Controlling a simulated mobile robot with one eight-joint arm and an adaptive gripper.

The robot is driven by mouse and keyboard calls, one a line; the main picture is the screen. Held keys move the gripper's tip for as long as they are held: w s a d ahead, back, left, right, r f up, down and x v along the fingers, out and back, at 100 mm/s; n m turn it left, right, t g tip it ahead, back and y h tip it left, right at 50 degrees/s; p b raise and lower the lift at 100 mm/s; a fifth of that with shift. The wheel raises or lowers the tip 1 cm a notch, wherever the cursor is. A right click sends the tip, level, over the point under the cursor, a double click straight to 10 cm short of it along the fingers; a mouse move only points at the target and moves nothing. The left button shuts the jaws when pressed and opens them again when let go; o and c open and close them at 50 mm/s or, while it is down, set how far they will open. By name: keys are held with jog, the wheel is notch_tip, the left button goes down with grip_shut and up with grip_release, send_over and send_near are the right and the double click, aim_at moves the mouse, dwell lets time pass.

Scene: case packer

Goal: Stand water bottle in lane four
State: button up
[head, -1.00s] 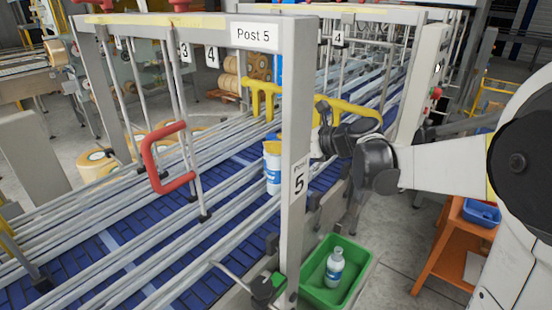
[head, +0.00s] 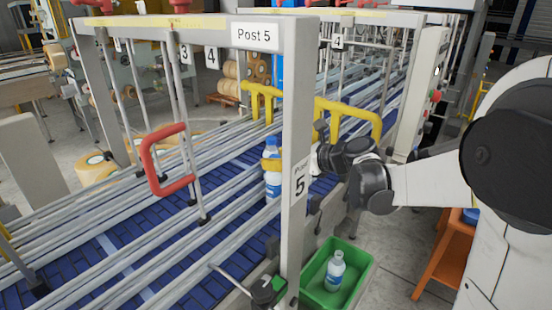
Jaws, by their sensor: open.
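A water bottle (head: 273,182) with a blue and white body stands upright between the lane rails, just left of the Post 5 upright. A yellow bar crosses near its top. The number 4 sign (head: 212,57) hangs from the beam above; I cannot tell for sure which lane the bottle is in. My gripper (head: 322,150) is open, right of the bottle and partly behind the post. Its fingertips are largely hidden, and no bottle shows in it. A second water bottle (head: 335,271) stands in the green crate (head: 362,268) below.
The Post 5 upright (head: 294,225) stands between my view and the gripper. A yellow tubular frame (head: 352,112) runs close by my gripper. A red handle (head: 150,165) hangs over the lanes at left. Blue conveyor lanes (head: 115,250) in front look empty.

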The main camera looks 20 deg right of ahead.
jog(key=shift+s+d+r, duration=0.1)
jog(key=shift+r, duration=0.1)
jog(key=p+v, duration=0.1)
jog(key=v, duration=1)
jog(key=shift+s+d, duration=0.2)
jog(key=shift+s, duration=0.15)
